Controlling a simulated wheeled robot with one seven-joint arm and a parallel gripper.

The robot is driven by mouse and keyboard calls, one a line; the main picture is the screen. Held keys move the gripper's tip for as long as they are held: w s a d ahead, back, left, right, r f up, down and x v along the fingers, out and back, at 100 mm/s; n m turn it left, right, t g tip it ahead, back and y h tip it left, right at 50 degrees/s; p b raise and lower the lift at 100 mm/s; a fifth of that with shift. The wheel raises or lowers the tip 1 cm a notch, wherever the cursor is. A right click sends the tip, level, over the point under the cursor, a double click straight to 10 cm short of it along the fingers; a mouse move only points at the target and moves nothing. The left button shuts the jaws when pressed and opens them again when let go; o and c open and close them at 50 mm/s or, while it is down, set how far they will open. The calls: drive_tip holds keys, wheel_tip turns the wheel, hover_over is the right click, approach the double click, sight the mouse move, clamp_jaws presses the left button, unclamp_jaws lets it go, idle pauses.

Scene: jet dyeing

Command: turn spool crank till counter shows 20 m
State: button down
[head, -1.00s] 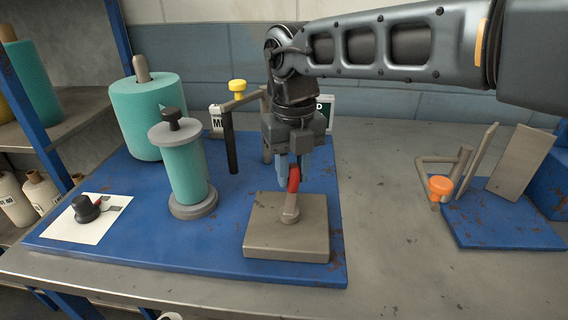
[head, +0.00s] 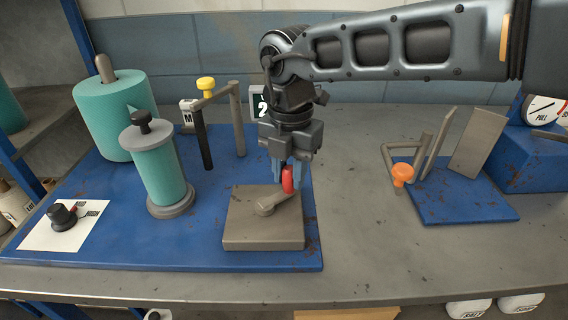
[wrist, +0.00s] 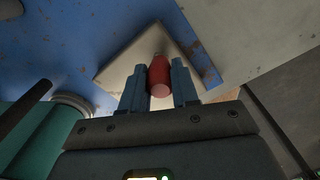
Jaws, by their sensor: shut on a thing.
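The spool crank is a grey-brown block (head: 262,232) with a short crank arm (head: 272,204) on top and an upright red handle (head: 288,182). My gripper (head: 289,176) is shut around the red handle, and the arm points to the back right from its hub. The wrist view also shows the red handle (wrist: 160,75) between the two blue fingers. The counter (head: 260,104) stands behind my gripper. Only its left part shows, with a white "2"; the rest is hidden by my wrist. A teal spool (head: 160,175) with a black knob stands left of the crank.
A large teal roll (head: 118,120) stands at the back left. A white card (head: 50,232) with a black dial lies front left. A rack with an orange knob (head: 402,174) stands right; bare grey table lies between.

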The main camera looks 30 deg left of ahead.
drive_tip(key=shift+s+d+m, duration=0.2)
drive_tip(key=shift+d+m, duration=0.1)
drive_tip(key=shift+m, duration=0.35)
drive_tip(key=shift+s+d+m, duration=0.15)
drive_tip(key=shift+d+m, duration=0.1)
drive_tip(key=shift+m, duration=0.4)
drive_tip(key=c, duration=0.8)
unclamp_jaws()
drive_tip(key=shift+c, duration=0.2)
drive_tip(key=shift+r+b, duration=0.45)
drive_tip(key=shift+r, duration=3.5)
